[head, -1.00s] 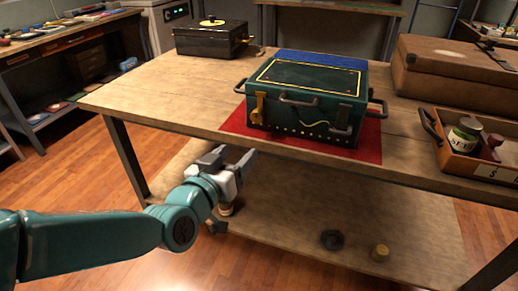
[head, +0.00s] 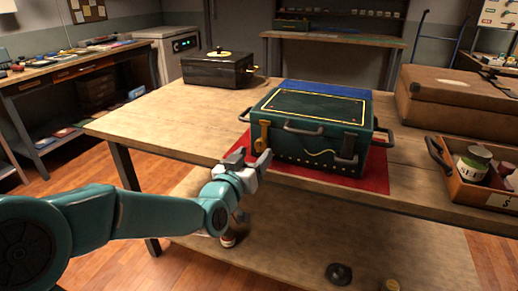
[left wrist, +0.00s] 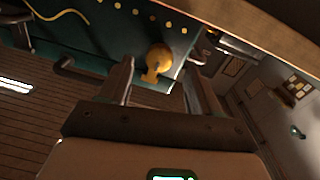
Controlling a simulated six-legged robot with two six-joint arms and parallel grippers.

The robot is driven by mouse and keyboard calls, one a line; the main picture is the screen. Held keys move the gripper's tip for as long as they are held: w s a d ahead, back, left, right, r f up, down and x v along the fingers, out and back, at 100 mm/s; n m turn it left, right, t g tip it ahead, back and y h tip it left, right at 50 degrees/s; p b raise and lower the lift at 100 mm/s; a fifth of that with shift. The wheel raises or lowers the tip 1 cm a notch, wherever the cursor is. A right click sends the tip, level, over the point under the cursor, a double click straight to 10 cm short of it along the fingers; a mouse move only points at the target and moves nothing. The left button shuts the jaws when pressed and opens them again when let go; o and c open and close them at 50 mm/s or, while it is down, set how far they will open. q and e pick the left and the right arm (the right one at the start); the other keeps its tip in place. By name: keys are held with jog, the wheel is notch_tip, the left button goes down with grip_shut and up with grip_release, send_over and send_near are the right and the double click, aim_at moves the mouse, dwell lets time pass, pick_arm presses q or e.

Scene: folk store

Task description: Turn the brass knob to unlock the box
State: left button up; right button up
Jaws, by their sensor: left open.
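The dark green box (head: 318,115) with yellow trim sits closed on a red mat (head: 358,178) on the wooden table. The brass knob (head: 264,133) is on its front, near the left corner. My left gripper (head: 252,159) is open and empty at the table's front edge, below and in front of the knob. In the left wrist view, the brass knob (left wrist: 158,60) shows beyond and between the two open fingers (left wrist: 161,85), apart from them. My right gripper is not in view.
A black box with a brass crank (head: 219,68) stands at the table's back left. A brown case (head: 460,100) and an orange-brown tray with cans (head: 473,183) are at the right. The table left of the green box is clear. A lower shelf (head: 300,245) lies beneath.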

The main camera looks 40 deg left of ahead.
aim_at(260, 148)
pick_arm(q)
jog(key=shift+x, duration=2.1)
jog(key=c, duration=1)
jog(key=shift+c, duration=0.2)
